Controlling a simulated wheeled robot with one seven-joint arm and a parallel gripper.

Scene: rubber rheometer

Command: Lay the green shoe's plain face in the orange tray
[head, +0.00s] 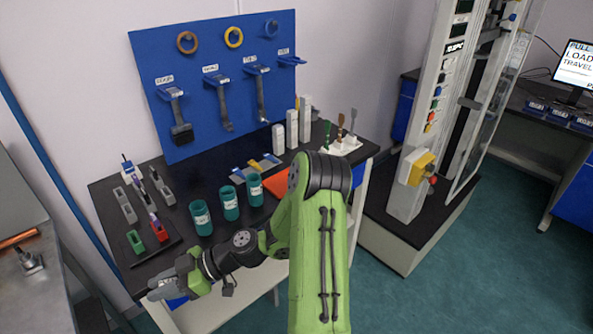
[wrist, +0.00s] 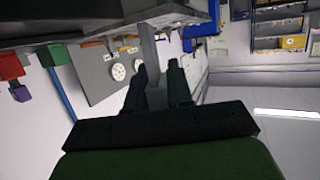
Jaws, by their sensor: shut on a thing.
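The green shoe (head: 135,241) stands on the dark board at the table's front left, beside a red one (head: 159,229). A green block (wrist: 52,55), which looks like the same shoe, shows at the left of the wrist view. The orange tray (head: 283,187) lies flat on the table, partly hidden by my arm. My gripper (head: 163,288) is low at the table's front edge, in front of the shoes and apart from them. In the wrist view its fingers (wrist: 156,78) are close around a narrow grey bar (wrist: 149,45); what it is cannot be told.
Several teal cups (head: 201,218) stand between the shoes and the tray. Grey blocks (head: 125,205) stand at the left. A blue tool board (head: 220,80) rises at the back. A tall machine (head: 430,110) stands to the right. The floor at right is clear.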

